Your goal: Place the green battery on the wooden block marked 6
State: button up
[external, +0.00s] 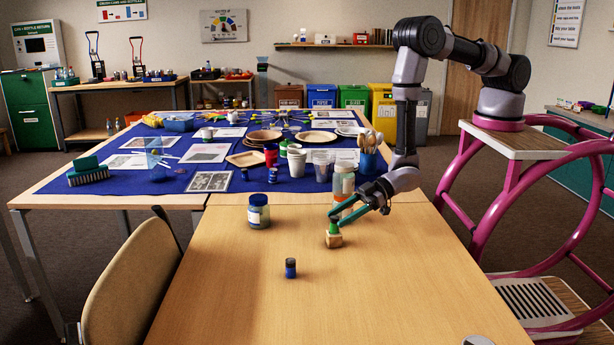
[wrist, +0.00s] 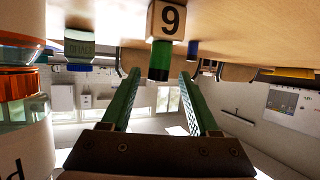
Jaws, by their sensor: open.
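The small wooden block (external: 334,240) sits on the near table. In the wrist view, which is upside down, the block (wrist: 166,22) shows a digit that looks like 9, so it reads 6 upright. The green battery (external: 333,227) stands upright on top of the block. In the wrist view the green battery (wrist: 163,62) touches the block's top face, and its far end is dark. My gripper (external: 336,216) is open at the battery's upper end. In the wrist view my gripper (wrist: 160,76) has one fingertip on each side of the battery, with gaps between.
A dark blue battery (external: 290,268) stands nearer on the table. A blue-lidded jar (external: 258,214) stands left of the block. A bottle with an orange band (external: 343,183) is close behind my gripper and fills the wrist view's left side (wrist: 20,110).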

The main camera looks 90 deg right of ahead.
jog(key=v, duration=1.2)
